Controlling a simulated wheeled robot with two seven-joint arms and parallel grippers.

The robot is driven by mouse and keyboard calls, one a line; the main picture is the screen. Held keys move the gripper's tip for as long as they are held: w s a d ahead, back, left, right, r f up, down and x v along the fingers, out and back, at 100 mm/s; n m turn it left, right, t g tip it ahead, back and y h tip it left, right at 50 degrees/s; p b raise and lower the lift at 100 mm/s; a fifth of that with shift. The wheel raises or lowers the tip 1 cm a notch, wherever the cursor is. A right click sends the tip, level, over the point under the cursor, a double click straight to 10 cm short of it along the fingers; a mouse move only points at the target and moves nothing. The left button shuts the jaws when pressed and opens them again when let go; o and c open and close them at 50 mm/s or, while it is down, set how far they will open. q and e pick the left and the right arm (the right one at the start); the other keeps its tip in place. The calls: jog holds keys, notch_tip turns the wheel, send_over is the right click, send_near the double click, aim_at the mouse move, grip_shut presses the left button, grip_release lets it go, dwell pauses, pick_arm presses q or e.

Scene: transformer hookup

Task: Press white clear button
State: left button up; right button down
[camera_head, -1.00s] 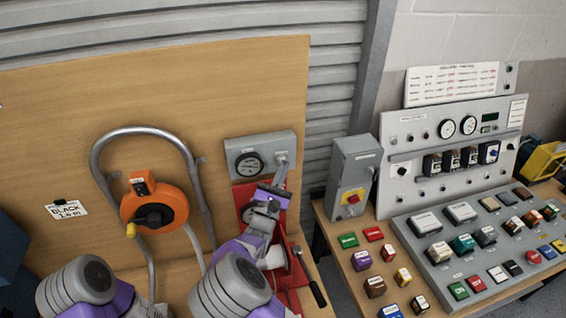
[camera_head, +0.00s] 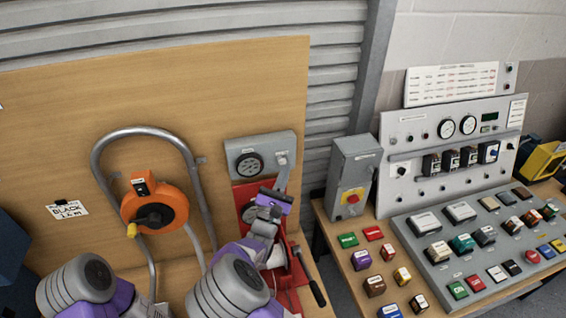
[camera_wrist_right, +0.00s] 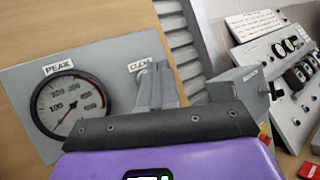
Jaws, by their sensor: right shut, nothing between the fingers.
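The grey panel (camera_head: 262,142) on the wooden board carries a round dial (camera_head: 249,166) and, to its right, the small pale clear button (camera_head: 282,159). In the right wrist view the dial (camera_wrist_right: 72,106) sits under a PEAK label, and the CLEAR label (camera_wrist_right: 139,65) is partly covered. My right gripper (camera_head: 281,180) is shut and empty, with its fingertips just below the button. In the right wrist view its fingers (camera_wrist_right: 156,80) hide the button, so contact cannot be told. My left gripper is out of view.
A red press-like tool (camera_head: 290,275) stands below the panel. An orange cable reel (camera_head: 170,200) hangs inside a bent grey pipe (camera_head: 96,160) to the left. A grey switch box (camera_head: 352,170) and a table with several coloured blocks are to the right.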

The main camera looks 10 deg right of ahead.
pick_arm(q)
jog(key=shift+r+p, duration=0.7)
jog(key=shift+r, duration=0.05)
pick_arm(e)
jog(key=s, duration=0.5)
